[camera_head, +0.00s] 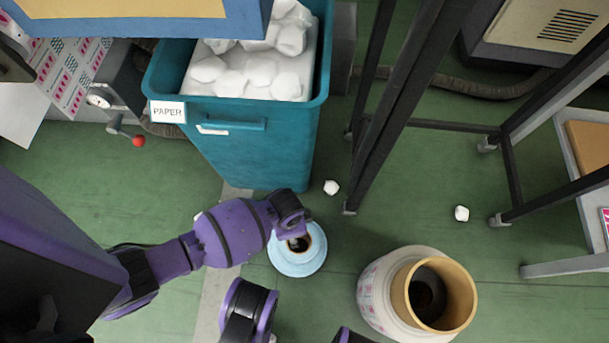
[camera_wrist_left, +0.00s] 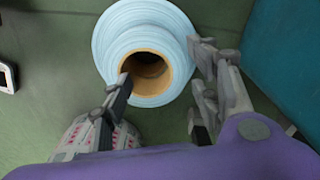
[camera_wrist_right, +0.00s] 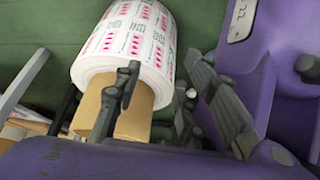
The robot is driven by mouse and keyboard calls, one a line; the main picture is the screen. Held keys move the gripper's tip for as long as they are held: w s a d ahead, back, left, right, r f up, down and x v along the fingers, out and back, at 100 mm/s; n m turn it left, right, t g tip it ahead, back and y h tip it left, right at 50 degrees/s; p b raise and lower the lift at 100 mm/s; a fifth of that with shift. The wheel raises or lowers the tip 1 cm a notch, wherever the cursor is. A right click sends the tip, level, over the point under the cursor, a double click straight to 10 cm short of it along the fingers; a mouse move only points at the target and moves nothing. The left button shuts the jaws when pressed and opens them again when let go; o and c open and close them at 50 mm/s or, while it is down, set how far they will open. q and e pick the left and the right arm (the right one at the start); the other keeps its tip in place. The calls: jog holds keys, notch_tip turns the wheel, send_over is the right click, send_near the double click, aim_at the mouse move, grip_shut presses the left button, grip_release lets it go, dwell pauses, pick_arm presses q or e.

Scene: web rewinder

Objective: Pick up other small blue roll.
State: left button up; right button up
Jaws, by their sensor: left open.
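A small light-blue roll (camera_head: 288,264) with a brown core stands on the green floor below the teal bin. My left gripper's wrist is directly over it in the head view and hides part of its top. In the left wrist view the blue roll (camera_wrist_left: 150,22) lies ahead of my open left gripper (camera_wrist_left: 161,62). One finger overlaps the core opening and the other is by the roll's right outer side; contact cannot be told. My right gripper (camera_wrist_right: 160,82) has its fingers apart, near a larger printed roll (camera_wrist_right: 128,45) with a protruding brown core.
The teal bin (camera_head: 262,150) marked PAPER, full of crumpled white paper, stands just behind the blue roll. The larger printed roll (camera_head: 376,295) stands to the right. Dark frame legs (camera_head: 385,115) rise at right. Two small paper balls (camera_head: 331,187) (camera_head: 461,213) lie on the floor.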

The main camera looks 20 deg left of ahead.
pick_arm(q)
jog(key=f, duration=0.1)
jog(key=w+f+b, duration=0.1)
jog(key=f+b, duration=0.1)
jog(key=shift+w+d+f, duration=0.1)
jog(key=shift+w+d, duration=0.1)
jog(key=shift+d, duration=0.05)
jog(key=f+b, duration=0.1)
jog(key=f, duration=0.1)
jog(key=f+b, duration=0.1)
jog(key=shift+w+f+b, duration=0.2)
jog(key=shift+f+b, duration=0.15)
jog(key=shift+f, duration=0.4)
jog(key=shift+w+r, duration=0.1)
jog(key=shift+r, duration=0.05)
jog(key=shift+c, duration=0.5)
grip_shut()
pick_arm(e)
jog(key=shift+n+g, duration=0.3)
jog(key=f, duration=0.5)
jog(key=shift+s+d, duration=0.15)
jog(key=shift+d, duration=0.15)
